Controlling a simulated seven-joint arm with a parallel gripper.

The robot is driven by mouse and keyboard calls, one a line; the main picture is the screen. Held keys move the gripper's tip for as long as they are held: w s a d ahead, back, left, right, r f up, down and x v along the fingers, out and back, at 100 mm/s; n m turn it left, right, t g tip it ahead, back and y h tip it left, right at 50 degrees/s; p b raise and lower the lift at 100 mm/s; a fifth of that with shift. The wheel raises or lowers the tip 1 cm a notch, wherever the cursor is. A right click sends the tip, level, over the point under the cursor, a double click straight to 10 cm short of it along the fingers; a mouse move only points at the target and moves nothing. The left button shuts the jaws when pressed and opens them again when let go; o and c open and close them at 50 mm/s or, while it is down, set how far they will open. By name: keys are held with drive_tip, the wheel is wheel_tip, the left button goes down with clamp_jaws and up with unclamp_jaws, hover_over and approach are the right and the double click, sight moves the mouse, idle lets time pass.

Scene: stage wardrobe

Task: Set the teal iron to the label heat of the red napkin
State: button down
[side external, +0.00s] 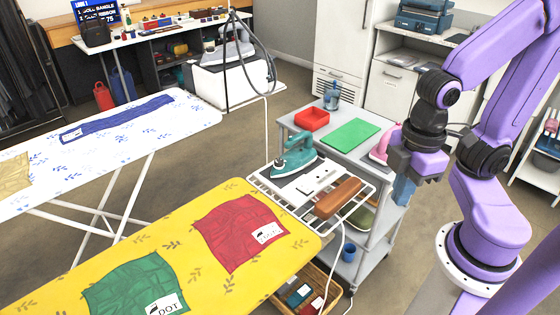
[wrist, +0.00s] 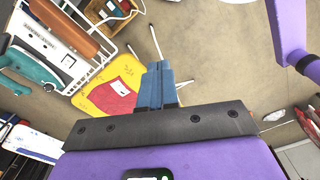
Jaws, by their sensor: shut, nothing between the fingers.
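The teal iron (side external: 300,157) rests on the white wire rack at the cart's front; its teal handle (wrist: 28,66) shows at the left of the wrist view. Its dial setting is too small to read. The red napkin (side external: 232,228) lies on the yellow ironing board (side external: 205,290) with a white label (side external: 268,233); the label's marks are unclear. The napkin also shows in the wrist view (wrist: 112,98). My gripper (side external: 403,192) has blue fingers, shut and empty, pointing down right of the rack, apart from the iron; its fingers (wrist: 156,68) are together in the wrist view.
A green napkin (side external: 130,285) with a label lies on the yellow board. On the cart are a red tray (side external: 312,118), a green mat (side external: 354,134) and a pink iron (side external: 379,150) partly behind my gripper. A brown-topped object (side external: 338,197) lies on the rack. A cord hangs beside it.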

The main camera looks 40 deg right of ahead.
drive_tip(key=c, duration=1.8)
unclamp_jaws()
drive_tip(key=o, duration=0.5)
drive_tip(key=shift+w+a, duration=0.1)
drive_tip(key=o, duration=0.5)
drive_tip(key=shift+w+a+r, duration=0.15)
drive_tip(key=shift+w+a, duration=0.1)
drive_tip(key=shift+w, duration=0.15)
drive_tip(key=w+a+r+n, duration=0.2)
drive_tip(key=w+a, duration=0.1)
drive_tip(key=w, duration=0.5)
drive_tip(key=n, duration=0.6)
hover_over(279, 161)
wheel_tip(279, 161, down, 4)
wheel_tip(279, 161, down, 17)
drive_tip(key=shift+w+f, duration=0.1)
